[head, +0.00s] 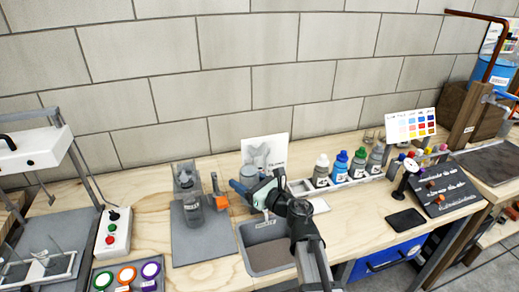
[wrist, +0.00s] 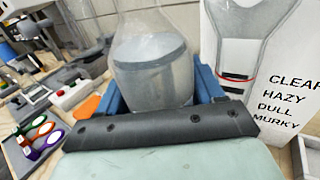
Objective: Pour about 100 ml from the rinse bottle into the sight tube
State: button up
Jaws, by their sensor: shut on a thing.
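My gripper (head: 246,187) is shut on a clear bottle, seemingly the rinse bottle (wrist: 150,62), with its blue fingers on either side. In the wrist view the bottle stands close to upright, with greyish liquid inside; its top is out of frame. In the head view the bottle (head: 259,158) shows faintly against a white card, above the grey basin. A clear vessel (head: 192,209) with grey contents, perhaps the sight tube, stands on a grey mat to the left of my gripper, apart from the bottle.
The grey basin (head: 268,250) lies below my gripper. The white card (wrist: 277,60) reads clear, hazy, dull, murky. An orange part (head: 221,203) is beside the clear vessel. Several capped bottles (head: 340,166) stand right. A switch box (head: 115,233) is left.

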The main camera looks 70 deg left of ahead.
jog(key=shift+s+a+r+n+g+h, duration=0.2)
jog(key=shift+s+r+g, duration=0.1)
jog(key=shift+s, duration=0.2)
jog(key=shift+s+a+r+n+g+h, duration=0.1)
jog(key=shift+s+r+n+g, duration=0.15)
jog(key=shift+s, duration=0.2)
jog(key=shift+f+m, duration=0.1)
jog(key=shift+m, duration=0.15)
notch_tip(320, 180, up, 8)
jog(key=w+a+m+h, duration=0.1)
jog(key=m, duration=0.5)
jog(key=shift+r, duration=0.2)
jog(key=shift+w+r+m+h, duration=0.1)
jog(key=shift+w+m+h, duration=0.05)
jog(key=shift+m+h, duration=0.15)
jog(key=shift+d+f+m, duration=0.1)
jog(key=shift+f+m, duration=0.2)
jog(key=shift+m, duration=0.4)
dwell(1.0)
jog(key=shift+s+d+f+m+h+p, duration=0.15)
jog(key=shift+s+f+m+p, duration=0.05)
jog(key=shift+f+m, duration=0.25)
jog(key=shift+s+d+f+m+h+p, duration=0.1)
jog(key=shift+s+f+m+h+p, duration=0.1)
jog(key=shift+f+m, duration=0.25)
dwell(1.1)
